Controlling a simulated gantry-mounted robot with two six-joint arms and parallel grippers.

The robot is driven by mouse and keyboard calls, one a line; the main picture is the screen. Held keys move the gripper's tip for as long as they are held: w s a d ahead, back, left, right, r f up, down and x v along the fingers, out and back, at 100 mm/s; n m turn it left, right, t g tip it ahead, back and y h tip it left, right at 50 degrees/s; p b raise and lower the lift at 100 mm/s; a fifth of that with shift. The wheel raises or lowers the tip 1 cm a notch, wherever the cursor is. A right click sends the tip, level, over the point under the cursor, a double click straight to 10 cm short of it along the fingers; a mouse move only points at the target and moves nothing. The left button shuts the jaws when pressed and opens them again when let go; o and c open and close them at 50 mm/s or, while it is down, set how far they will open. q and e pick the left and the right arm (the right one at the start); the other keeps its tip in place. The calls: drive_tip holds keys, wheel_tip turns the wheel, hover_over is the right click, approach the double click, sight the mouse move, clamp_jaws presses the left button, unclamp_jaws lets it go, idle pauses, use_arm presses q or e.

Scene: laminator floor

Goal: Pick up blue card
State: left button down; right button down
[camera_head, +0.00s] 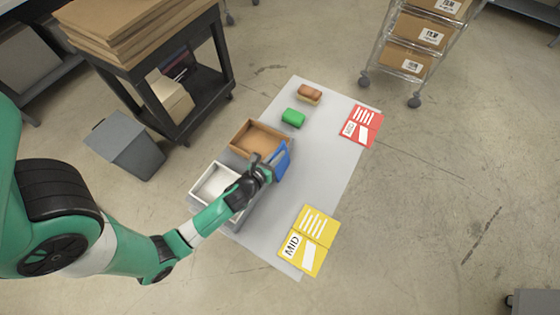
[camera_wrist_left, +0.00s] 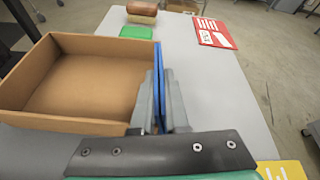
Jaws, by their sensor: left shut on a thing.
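The blue card (camera_head: 282,161) stands on edge, tilted, in my left gripper (camera_head: 266,166), just to the right of the brown box. In the left wrist view the blue card (camera_wrist_left: 157,85) shows as a thin edge between the fingers of my left gripper (camera_wrist_left: 163,95), which are shut on it. I cannot tell whether the card touches the table. My right gripper is not in view.
A grey table (camera_head: 330,150) carries an open brown box (camera_head: 233,150), a white box (camera_head: 197,188), a green block (camera_head: 293,117), a brown-topped block (camera_head: 310,92), a red card (camera_head: 361,125) and a yellow card (camera_head: 308,240). The table between the cards is clear.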

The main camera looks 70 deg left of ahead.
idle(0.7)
use_arm(q)
drive_tip(key=shift+r+p, duration=0.5)
drive_tip(key=shift+r, duration=0.1)
wheel_tip(320, 180, up, 17)
drive_tip(key=p, duration=0.8)
drive_tip(key=shift+p, duration=0.4)
